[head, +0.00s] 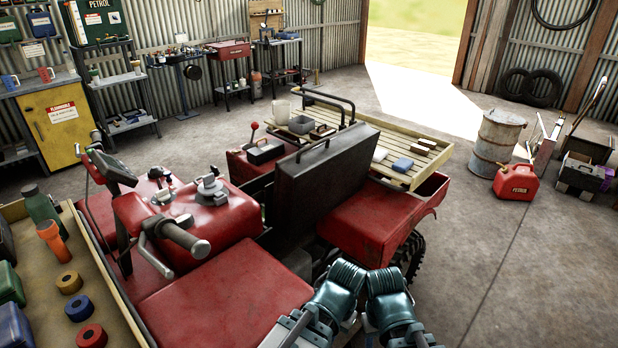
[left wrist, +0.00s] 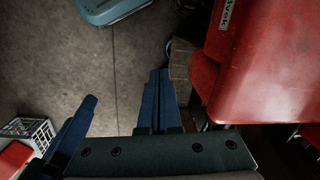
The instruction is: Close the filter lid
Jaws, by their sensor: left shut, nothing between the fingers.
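A large black panel (head: 320,185) with a handle on its top edge stands nearly upright across the red quad bike (head: 225,290). It looks like a raised lid, but I cannot tell for sure that it is the filter lid; what lies behind it is hidden. My left gripper (left wrist: 158,76) is shut and empty in the left wrist view, beside a red body panel (left wrist: 270,70) of the quad and above the floor. In the head view my two arms end low in the middle, in front of the quad, apart from the black panel. My right gripper's fingers are not clear.
A slatted wooden rack (head: 410,155) lies behind the panel. A tray of parts (head: 75,225) stands at left. A handlebar grip (head: 185,238) sticks out at left of the panel. A red petrol can (head: 516,182) and a drum (head: 497,140) stand at right; floor between is clear.

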